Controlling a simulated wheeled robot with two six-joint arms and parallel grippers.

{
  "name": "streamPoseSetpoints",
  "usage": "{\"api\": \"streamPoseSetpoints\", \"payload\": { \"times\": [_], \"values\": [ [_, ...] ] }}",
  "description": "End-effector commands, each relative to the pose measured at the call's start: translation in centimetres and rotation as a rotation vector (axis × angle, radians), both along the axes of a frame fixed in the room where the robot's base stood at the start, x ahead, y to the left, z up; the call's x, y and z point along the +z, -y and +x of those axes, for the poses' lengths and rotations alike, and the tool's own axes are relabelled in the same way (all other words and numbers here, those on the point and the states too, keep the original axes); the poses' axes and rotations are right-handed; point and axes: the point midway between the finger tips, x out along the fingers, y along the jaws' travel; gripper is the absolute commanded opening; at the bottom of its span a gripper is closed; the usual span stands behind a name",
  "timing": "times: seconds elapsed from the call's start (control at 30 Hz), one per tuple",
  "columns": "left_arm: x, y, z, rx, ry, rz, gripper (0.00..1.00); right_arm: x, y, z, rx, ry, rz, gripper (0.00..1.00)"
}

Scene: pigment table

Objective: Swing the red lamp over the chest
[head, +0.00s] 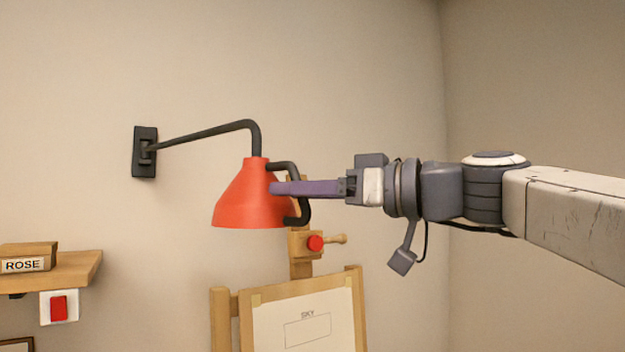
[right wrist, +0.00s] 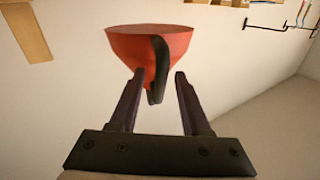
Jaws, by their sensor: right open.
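The red lamp (head: 245,205) hangs from a black bent arm (head: 205,133) on a dark wall bracket (head: 145,152). A black curved handle (head: 302,205) is on its right side. My right gripper (head: 275,188) reaches in from the right at the handle. In the right wrist view, the open fingers (right wrist: 158,82) stand either side of the lower handle (right wrist: 158,75), with the red shade (right wrist: 130,42) just beyond. I cannot tell whether a finger touches it. I see no chest that I can make out. My left gripper is not in view.

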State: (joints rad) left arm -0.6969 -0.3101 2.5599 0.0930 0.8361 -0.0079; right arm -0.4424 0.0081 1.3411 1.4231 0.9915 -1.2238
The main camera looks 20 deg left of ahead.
Motion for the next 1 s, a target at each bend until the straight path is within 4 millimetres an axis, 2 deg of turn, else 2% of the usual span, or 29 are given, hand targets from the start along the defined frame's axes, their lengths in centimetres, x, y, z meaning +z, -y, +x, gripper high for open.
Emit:
{"api": "streamPoseSetpoints", "payload": {
  "times": [0.2, 0.27, 0.33, 1.0],
  "values": [
    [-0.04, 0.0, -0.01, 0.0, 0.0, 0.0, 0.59, -0.06, -0.06, 0.0, 0.0, 0.0, 0.0, 0.47],
    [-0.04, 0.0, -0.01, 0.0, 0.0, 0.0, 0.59, -0.06, -0.05, 0.0, 0.0, 0.0, 0.0, 0.28],
    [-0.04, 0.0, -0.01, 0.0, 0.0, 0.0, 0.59, -0.05, -0.05, 0.0, 0.0, 0.0, 0.0, 0.01],
    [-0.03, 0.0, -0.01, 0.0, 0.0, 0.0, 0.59, -0.01, 0.0, -0.02, 0.0, 0.0, 0.0, 0.0]
  ]
}}
